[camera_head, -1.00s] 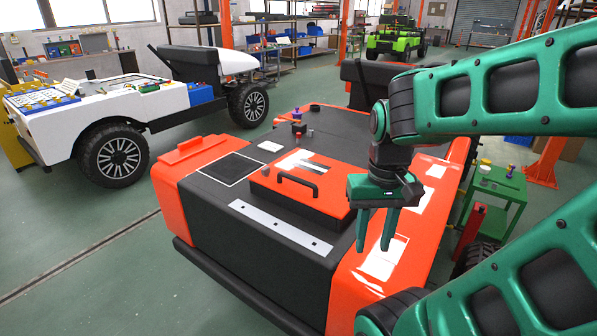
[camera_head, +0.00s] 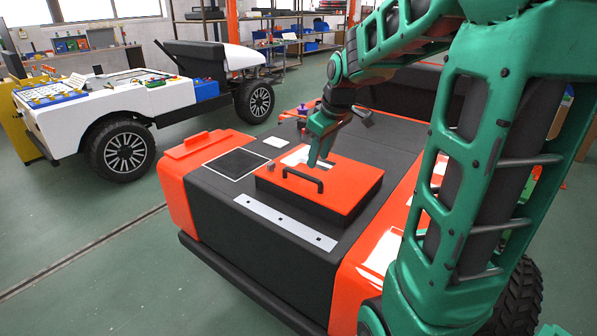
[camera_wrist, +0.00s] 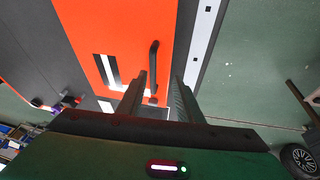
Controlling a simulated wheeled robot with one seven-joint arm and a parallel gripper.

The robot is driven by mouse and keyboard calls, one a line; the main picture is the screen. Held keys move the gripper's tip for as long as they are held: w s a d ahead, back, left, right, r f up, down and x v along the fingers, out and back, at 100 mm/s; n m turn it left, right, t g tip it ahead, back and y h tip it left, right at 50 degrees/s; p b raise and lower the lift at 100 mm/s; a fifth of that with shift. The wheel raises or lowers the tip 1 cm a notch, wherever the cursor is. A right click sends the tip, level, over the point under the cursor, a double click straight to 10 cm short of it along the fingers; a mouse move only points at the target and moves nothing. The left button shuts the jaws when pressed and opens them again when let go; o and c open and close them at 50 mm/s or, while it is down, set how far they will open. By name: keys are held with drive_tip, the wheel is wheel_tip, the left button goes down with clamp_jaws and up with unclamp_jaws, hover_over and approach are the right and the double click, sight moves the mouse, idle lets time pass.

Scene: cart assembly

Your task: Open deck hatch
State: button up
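The deck hatch (camera_head: 345,188) is an orange, raised square lid on the black deck of the orange cart. It lies flat and shut, with a black bar handle (camera_head: 302,179) along its near edge. In the wrist view the hatch (camera_wrist: 120,30) fills the upper middle, and the handle (camera_wrist: 154,68) stands between the fingers, nearer the left one. My gripper (camera_head: 315,162) is above the hatch, just behind the handle in the head view. In the wrist view my gripper (camera_wrist: 158,82) has its two fingers apart with a clear gap. Contact with the handle cannot be told.
A dark square panel (camera_head: 236,163) and a white strip (camera_head: 284,222) lie on the deck beside the hatch. Small knobs stand on the deck behind it. A white cart (camera_head: 95,105) stands to the left, with open floor (camera_head: 90,210) between.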

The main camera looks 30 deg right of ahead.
drive_tip(key=n, duration=0.1)
approach(301, 173)
drive_tip(key=shift+t, duration=0.4)
drive_tip(key=x, duration=0.8)
drive_tip(key=shift+s+f, duration=0.15)
drive_tip(key=shift+s, duration=0.05)
